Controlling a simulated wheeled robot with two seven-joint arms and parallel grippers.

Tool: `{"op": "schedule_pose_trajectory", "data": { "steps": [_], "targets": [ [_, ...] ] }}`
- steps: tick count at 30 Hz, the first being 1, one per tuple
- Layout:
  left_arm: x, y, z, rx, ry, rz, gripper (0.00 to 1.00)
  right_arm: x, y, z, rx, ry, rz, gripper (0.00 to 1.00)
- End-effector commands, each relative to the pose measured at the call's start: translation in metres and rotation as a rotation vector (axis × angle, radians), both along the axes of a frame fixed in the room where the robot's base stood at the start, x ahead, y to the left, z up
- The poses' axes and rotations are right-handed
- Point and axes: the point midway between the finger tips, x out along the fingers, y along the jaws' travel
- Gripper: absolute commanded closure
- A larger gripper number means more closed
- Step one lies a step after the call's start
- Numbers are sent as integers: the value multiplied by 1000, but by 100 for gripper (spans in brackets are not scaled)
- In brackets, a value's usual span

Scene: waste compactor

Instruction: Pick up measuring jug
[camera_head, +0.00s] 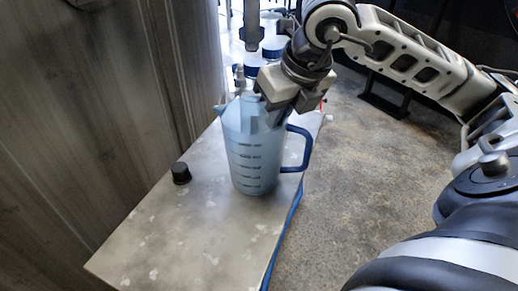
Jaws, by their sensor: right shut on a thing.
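A light blue measuring jug (256,160) with dark scale marks stands upright on the grey worn tabletop (190,240). Its dark blue handle (299,150) points right and its spout points left. My right gripper (272,108) comes down from the upper right and is shut on the jug's upper rim. The fingertips are partly hidden at the rim. I cannot tell whether the jug's base touches the tabletop. My left gripper is not in view.
A small black cap (181,173) sits on the tabletop left of the jug. Containers with blue parts (252,62) stand behind the jug. A grey metal wall (90,110) rises along the left. The front of the tabletop is clear.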

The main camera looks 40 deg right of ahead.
Motion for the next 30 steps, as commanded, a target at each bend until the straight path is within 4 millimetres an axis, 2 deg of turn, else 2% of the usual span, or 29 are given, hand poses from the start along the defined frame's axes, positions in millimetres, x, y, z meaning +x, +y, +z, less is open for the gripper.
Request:
{"op": "schedule_pose_trajectory", "data": {
  "steps": [20,26,29,30],
  "targets": [
    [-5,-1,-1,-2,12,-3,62,1,0,3,-1,-4,-2,100],
    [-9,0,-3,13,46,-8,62,1,0,22,1,-7,-1,100],
    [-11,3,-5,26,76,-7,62,1,0,40,2,-8,0,100],
    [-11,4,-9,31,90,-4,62,-5,2,44,-1,-9,2,100]
  ]
}}
